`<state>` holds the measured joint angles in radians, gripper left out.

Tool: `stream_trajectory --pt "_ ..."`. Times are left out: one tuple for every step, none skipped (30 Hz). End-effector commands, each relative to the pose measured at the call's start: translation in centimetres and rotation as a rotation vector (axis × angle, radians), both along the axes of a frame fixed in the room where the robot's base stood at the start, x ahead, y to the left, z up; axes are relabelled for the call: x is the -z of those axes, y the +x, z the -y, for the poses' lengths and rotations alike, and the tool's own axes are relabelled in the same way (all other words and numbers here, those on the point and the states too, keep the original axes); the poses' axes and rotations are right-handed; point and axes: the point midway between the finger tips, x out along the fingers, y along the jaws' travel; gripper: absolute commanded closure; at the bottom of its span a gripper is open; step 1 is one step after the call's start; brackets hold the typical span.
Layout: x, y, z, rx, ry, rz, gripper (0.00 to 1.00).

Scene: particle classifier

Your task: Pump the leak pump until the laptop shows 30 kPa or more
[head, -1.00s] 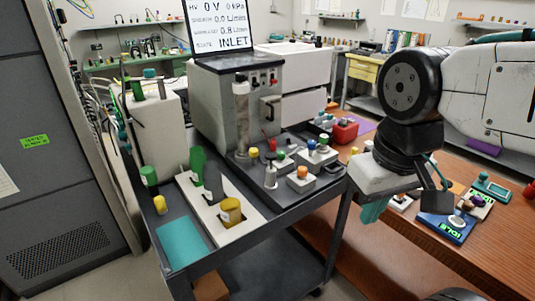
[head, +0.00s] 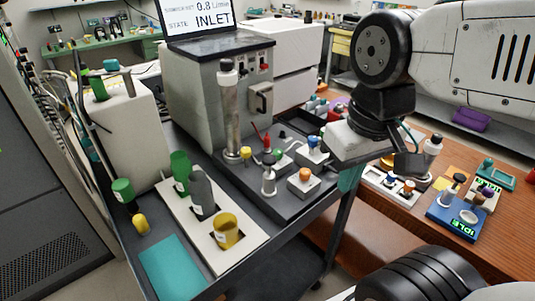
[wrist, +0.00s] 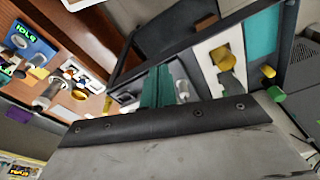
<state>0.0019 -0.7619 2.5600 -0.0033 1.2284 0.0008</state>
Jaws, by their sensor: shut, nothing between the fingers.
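The laptop screen (head: 200,17) stands on the grey instrument (head: 222,95). Its top lines are cut off by the picture edge; I can read 0.8 L/min and STATE INLET. The pressure line is out of view. On the dark cart are small blocks with coloured knobs, including an orange one (head: 304,175), and a silver plunger-like part (head: 269,178). I cannot tell which part is the leak pump.
A white tray (head: 174,196) holds green and grey bottles and a yellow cup (head: 226,231). A white container (head: 125,125) stands at the cart's left. A wooden bench (head: 405,235) at right carries a blue device (head: 455,220) reading IDLE. A teal mat (head: 172,267) lies bare.

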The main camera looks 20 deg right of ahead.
Motion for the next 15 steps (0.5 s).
stream_trajectory --pt "0.0 0.1 0.0 -0.002 0.000 -0.001 1.00" --pt "-0.1 0.2 0.0 -0.005 0.000 -0.001 1.00" --pt "-0.2 0.6 -0.1 -0.012 0.000 -0.002 1.00" --pt "-0.3 1.1 -0.1 -0.020 0.000 -0.003 1.00" --pt "-0.4 1.6 -0.2 -0.029 0.001 -0.006 1.00" --pt "-0.6 2.6 -0.3 -0.047 0.001 -0.008 1.00" --pt "-0.7 3.5 -0.4 -0.063 0.001 -0.009 1.00" --pt "-0.9 4.5 -0.5 -0.082 0.001 -0.010 1.00" --pt "-1.0 6.0 -0.7 -0.109 0.002 -0.014 1.00" --pt "-1.1 7.3 -0.8 -0.131 0.001 -0.015 1.00" --pt "-1.1 8.6 -1.0 -0.151 0.002 -0.016 1.00" --pt "-1.1 10.3 -1.2 -0.180 0.002 -0.017 1.00" --pt "-1.0 11.5 -1.4 -0.203 0.002 -0.020 1.00" --pt "-0.8 12.8 -1.6 -0.224 0.002 -0.020 1.00" --pt "-0.6 14.3 -1.8 -0.251 0.001 -0.020 1.00"
